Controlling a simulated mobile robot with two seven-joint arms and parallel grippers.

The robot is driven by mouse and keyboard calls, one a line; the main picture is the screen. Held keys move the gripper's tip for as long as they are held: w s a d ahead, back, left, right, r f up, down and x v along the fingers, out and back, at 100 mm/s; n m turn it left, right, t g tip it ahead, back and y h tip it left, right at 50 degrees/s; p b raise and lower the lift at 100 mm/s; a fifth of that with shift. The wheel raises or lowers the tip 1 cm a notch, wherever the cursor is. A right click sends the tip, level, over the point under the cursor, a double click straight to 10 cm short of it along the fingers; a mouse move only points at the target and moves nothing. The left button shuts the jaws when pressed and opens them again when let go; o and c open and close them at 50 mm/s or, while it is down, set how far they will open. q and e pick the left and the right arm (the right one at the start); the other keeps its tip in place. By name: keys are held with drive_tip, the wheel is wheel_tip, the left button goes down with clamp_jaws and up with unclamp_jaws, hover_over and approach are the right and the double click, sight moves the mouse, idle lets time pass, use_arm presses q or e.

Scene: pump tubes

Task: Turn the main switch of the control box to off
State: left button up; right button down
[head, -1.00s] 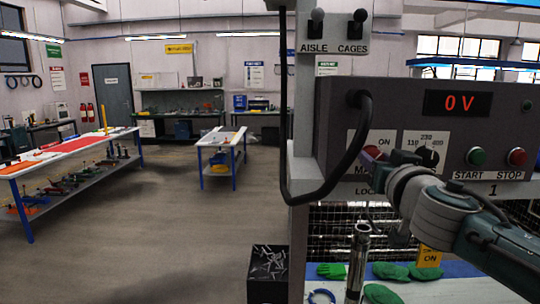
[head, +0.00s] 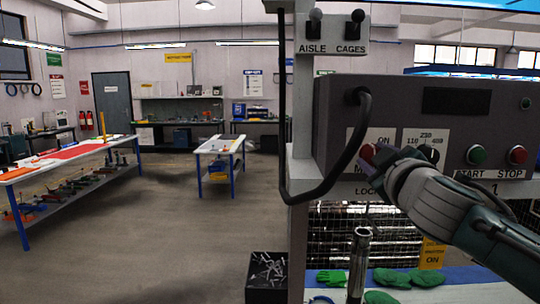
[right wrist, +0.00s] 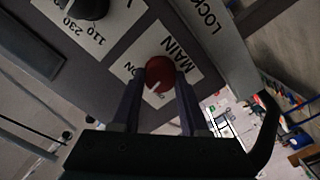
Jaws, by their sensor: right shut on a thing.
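The grey control box (head: 400,92) fills the upper right of the head view. Its voltage display (head: 455,101) is dark. The round red main switch (head: 367,151) sits on a white plate marked ON and MAIN, at the box's lower left. It also shows in the right wrist view (right wrist: 160,71), with a white pointer mark at its lower edge, turned away from the ON label. My right gripper (right wrist: 158,88) is shut on the main switch, one finger on each side, and hides part of the plate. My left gripper is in neither current view.
A black voltage selector (head: 428,153), a green start button (head: 476,155) and a red stop button (head: 517,155) are right of the switch. A black cable (head: 341,178) loops at the left. Green gloves (head: 392,278) lie below.

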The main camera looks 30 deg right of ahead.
drive_tip(key=shift+n, duration=3.6)
drive_tip(key=shift+c, duration=2.1)
unclamp_jaws()
drive_tip(key=shift+f, duration=0.1)
